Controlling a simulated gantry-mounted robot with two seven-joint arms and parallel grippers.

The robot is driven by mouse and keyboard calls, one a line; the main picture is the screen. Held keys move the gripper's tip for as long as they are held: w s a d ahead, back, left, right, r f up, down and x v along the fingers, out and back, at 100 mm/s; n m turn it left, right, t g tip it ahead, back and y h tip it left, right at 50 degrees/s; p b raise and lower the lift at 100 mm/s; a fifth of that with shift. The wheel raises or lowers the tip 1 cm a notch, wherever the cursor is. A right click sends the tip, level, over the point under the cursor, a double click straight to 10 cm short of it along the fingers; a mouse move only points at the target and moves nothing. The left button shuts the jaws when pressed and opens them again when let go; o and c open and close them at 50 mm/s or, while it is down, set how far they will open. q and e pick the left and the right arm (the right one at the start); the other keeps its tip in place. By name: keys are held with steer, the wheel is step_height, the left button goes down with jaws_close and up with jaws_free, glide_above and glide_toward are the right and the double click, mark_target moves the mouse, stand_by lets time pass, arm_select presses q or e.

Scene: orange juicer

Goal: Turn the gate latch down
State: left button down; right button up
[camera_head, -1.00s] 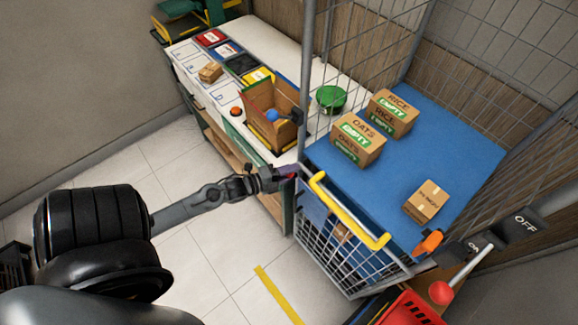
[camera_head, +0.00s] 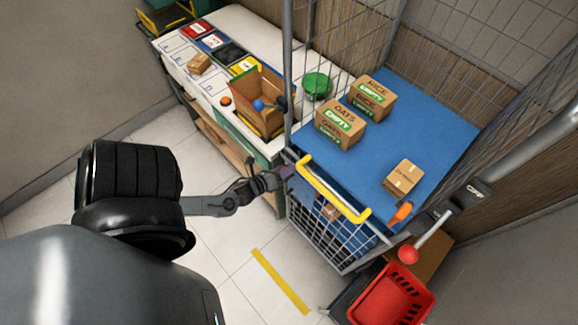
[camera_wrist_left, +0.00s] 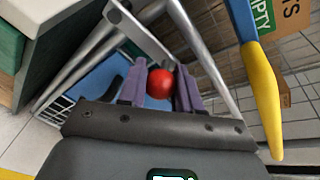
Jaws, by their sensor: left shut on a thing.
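The wire gate (camera_head: 322,232) with a yellow handle (camera_head: 333,189) stands at the front of the blue-decked cage. My left gripper (camera_head: 287,171) is at the gate's upper left corner, beside the cage post. In the left wrist view, its purple fingers (camera_wrist_left: 160,80) are shut on a red ball knob (camera_wrist_left: 159,84), which seems to belong to the gate latch. The latch's arm and its angle cannot be made out. The yellow handle also shows in the wrist view (camera_wrist_left: 263,95), right of the fingers and apart from them. My right gripper is not in view.
Cartons (camera_head: 340,124) stand on the blue deck (camera_head: 440,130). An orange lever (camera_head: 401,212) is at the gate's right end, near an ON/OFF lever with a red knob (camera_head: 408,254). A red basket (camera_head: 392,295) is below. A workbench (camera_head: 232,45) stands at left.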

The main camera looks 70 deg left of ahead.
arm_select(q)
steer(key=shift+f+m, duration=0.4)
steer(key=shift+m, duration=0.2)
steer(key=shift+f, duration=0.15)
steer(key=c, duration=0.8)
jaws_free()
steer(key=v, duration=1)
steer(key=shift+s+d+r, duration=0.25)
steer(key=shift+d, duration=0.05)
